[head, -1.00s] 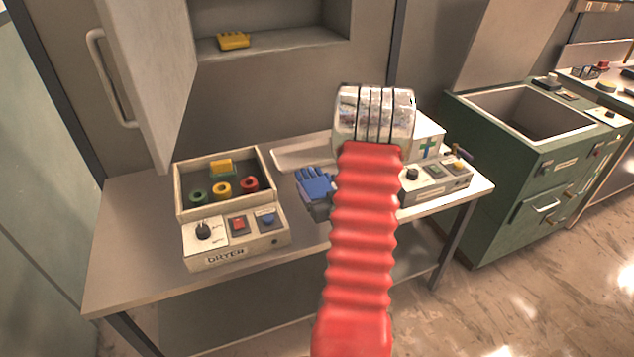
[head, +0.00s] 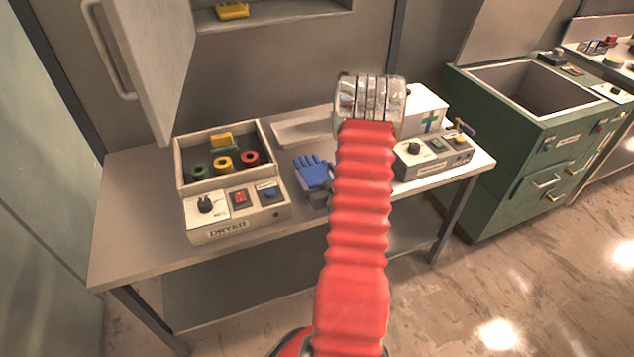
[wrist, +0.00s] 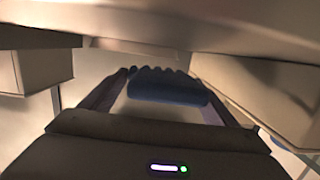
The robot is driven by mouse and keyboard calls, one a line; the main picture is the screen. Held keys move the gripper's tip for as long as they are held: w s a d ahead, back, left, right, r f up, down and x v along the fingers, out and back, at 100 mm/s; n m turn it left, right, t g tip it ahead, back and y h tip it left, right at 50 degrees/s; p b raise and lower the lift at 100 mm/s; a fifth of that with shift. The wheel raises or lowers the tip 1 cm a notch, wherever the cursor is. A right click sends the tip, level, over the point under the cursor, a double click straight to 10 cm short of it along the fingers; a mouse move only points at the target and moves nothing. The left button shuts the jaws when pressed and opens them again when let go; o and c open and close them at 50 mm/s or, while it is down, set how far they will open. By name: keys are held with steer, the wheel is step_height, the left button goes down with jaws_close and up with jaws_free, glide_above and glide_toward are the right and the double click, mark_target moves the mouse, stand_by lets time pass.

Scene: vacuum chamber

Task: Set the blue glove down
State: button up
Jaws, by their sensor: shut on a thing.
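The blue glove (head: 313,171) shows in the head view just left of my red arm, over the middle of the grey table. In the wrist view the glove (wrist: 168,85) lies across the far end of my gripper, between its two fingers. My gripper (wrist: 165,92) is shut on the glove. In the head view my arm hides most of the gripper, and only a dark part shows below the glove. I cannot tell whether the glove touches the table.
The dryer (head: 235,215), a box with colored rings and a yellow block in it, stands on the table (head: 135,205) at left. A shallow tray (head: 300,130) lies behind the glove.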

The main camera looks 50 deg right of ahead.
steer(key=shift+f, duration=2.05)
steer(key=o, duration=1)
steer(key=shift+f, duration=0.1)
steer(key=v, duration=1.2)
